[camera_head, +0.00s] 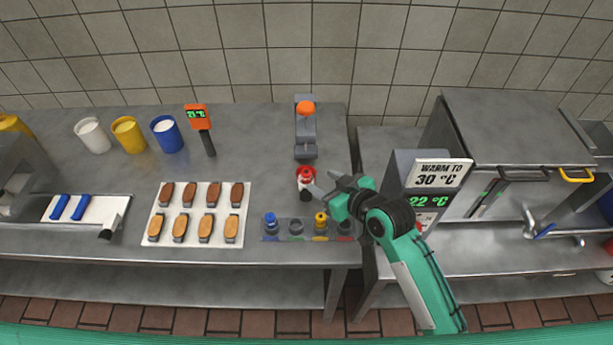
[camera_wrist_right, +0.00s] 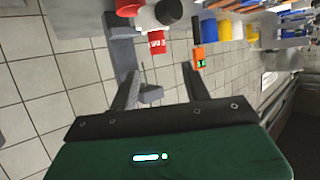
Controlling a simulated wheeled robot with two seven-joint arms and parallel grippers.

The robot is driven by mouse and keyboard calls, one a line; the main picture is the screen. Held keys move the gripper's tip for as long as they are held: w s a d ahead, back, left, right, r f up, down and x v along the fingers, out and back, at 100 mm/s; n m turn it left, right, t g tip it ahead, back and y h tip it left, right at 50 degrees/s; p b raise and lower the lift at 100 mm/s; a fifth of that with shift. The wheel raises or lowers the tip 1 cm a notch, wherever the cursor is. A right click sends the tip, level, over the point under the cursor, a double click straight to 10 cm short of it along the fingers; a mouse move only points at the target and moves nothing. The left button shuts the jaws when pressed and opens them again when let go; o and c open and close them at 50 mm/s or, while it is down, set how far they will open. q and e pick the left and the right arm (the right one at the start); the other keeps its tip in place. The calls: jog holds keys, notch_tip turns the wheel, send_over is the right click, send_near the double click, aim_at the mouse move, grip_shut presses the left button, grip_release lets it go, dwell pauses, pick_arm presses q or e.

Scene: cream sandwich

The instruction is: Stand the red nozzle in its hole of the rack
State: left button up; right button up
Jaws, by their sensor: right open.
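The red nozzle (camera_head: 305,173) is a small piece with a red top, a pale middle and a dark lower part, behind the rack on the table. It is likely the red, white and black piece at the top of the right wrist view (camera_wrist_right: 128,7). The rack (camera_head: 283,238) holds a blue nozzle (camera_head: 270,219) and a yellow nozzle (camera_head: 321,219); a grey spot without a coloured nozzle lies between them. My right gripper (camera_head: 324,184) is open and empty just right of the red nozzle, apart from it. My left gripper is not in view.
A grey stand with an orange ball (camera_head: 305,108) is behind the red nozzle. A tray (camera_head: 149,235) of sandwich pieces lies left of the rack. A warmer sign (camera_head: 437,174) and metal oven (camera_head: 520,125) stand to the right. Cups (camera_head: 167,137) and a thermometer (camera_head: 198,118) are behind.

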aim_at(308, 173)
jog(key=x, duration=0.5)
jog(key=shift+p, duration=0.4)
jog(key=shift+w+a+f+p, duration=0.15)
jog(key=shift+w+a+p, duration=0.2)
jog(key=shift+w, duration=0.1)
jog(key=p+x, duration=0.1)
jog(key=x, duration=0.2)
jog(key=shift+f, duration=0.15)
jog(key=shift+w+a+f, duration=0.25)
jog(key=shift+w+f, duration=0.05)
jog(key=shift+w, duration=0.1)
grip_shut()
